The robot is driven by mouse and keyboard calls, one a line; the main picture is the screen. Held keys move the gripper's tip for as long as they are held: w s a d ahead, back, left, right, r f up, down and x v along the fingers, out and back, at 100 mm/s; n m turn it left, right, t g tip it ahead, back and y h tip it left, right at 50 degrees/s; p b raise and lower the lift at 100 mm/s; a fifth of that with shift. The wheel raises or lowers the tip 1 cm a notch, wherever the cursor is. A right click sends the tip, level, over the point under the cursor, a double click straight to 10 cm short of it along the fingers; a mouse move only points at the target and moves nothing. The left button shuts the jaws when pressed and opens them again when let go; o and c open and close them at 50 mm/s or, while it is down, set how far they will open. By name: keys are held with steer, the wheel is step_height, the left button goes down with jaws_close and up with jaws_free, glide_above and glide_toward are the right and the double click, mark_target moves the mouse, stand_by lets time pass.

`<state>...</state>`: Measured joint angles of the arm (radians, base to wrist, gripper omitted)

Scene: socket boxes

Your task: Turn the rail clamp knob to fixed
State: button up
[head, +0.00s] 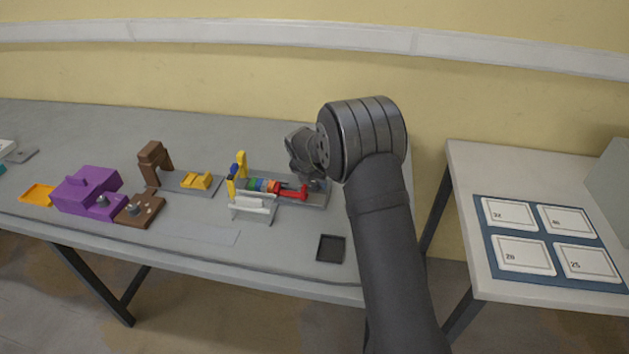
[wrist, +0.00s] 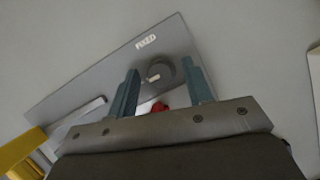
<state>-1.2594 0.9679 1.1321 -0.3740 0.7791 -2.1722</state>
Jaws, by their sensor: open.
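The rail clamp knob (wrist: 163,71) is a dark round knob with a small pale mark, on a grey plate (wrist: 95,82) in the wrist view. The word FIXED (wrist: 146,43) is printed on the plate just beyond it. My gripper (wrist: 160,67) is open, with one blue-grey finger on each side of the knob in the picture; I cannot tell whether they touch it. A red part (wrist: 159,106) shows between the fingers, partly hidden. In the head view, my wrist is above the right end of the plate (head: 318,201) and the knob cannot be made out.
On the plate, a red part (head: 293,192) and coloured pieces lie left of my wrist. A white rack (head: 253,206) and yellow uprights (head: 241,163) stand close by. A dark square tray (head: 330,249) lies in front. Brown and purple fixtures (head: 88,192) stand further left.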

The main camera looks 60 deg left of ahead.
steer(key=c, duration=1)
steer(key=shift+m, duration=0.3)
steer(key=m+h, duration=0.1)
steer(key=m, duration=0.1)
steer(key=m+h, duration=0.1)
steer(key=m, duration=0.2)
steer(key=shift+a+t, duration=0.15)
steer(key=shift+t, duration=0.25)
steer(key=m+h, duration=0.1)
steer(key=m, duration=0.2)
steer(key=m+h, duration=0.1)
steer(key=m, duration=0.2)
steer(key=shift+a+g, duration=0.1)
steer(key=shift+g, duration=0.3)
steer(key=shift+m+h, duration=0.3)
steer(key=o, duration=1)
